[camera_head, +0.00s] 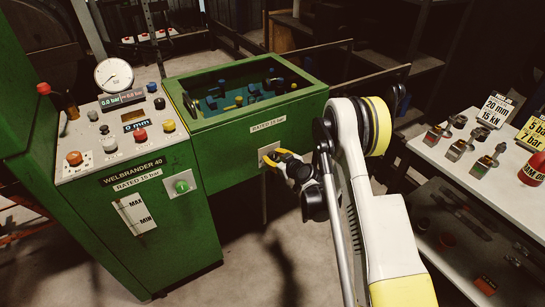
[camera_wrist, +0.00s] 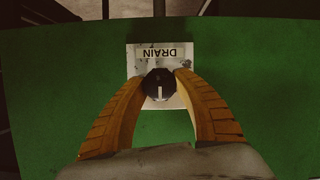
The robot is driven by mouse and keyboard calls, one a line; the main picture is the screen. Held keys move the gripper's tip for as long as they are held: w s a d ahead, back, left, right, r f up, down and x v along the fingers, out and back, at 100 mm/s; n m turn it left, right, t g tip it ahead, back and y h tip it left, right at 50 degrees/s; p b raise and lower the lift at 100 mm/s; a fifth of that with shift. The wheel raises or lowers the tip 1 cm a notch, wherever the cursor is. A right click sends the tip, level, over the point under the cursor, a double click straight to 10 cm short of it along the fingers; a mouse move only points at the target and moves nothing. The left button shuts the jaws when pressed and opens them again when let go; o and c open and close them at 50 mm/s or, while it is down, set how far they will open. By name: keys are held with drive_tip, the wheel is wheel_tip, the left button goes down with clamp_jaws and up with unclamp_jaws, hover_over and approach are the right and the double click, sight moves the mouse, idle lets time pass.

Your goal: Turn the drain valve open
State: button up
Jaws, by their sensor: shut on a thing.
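The drain valve is a dark round knob (camera_wrist: 159,84) with a pale pointer line, on a white plate (camera_wrist: 146,61) marked DRAIN that appears upside down in the wrist view. The pointer line runs up and down in that picture. My gripper (camera_wrist: 160,80) has its two yellow-orange fingers shut on the knob, one on each side. The knob is hidden there behind the fingers.
The green control cabinet (camera_head: 170,225) stands left, with a gauge (camera_head: 114,75), coloured buttons and a green knob (camera_head: 182,186). A white table (camera_head: 480,165) with several small fittings and signs stands right. Open floor shows below the tank box.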

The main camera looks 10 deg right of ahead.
drive_tip(key=m+y, duration=0.2)
drive_tip(key=m, duration=0.1)
drive_tip(key=shift+w+g, duration=0.1)
drive_tip(key=shift+g, duration=0.2)
drive_tip(key=m+y, duration=0.2)
drive_tip(key=m, duration=0.1)
drive_tip(key=m+y, duration=0.2)
drive_tip(key=m, duration=0.1)
drive_tip(key=shift+m, duration=0.3)
drive_tip(key=shift+m+t+y, duration=0.6)
drive_tip(key=shift+m+y, duration=0.1)
drive_tip(key=shift+m, duration=1.2)
drive_tip(key=shift+c, duration=0.2)
drive_tip(key=o, duration=1.2)
drive_tip(key=shift+f, duration=0.1)
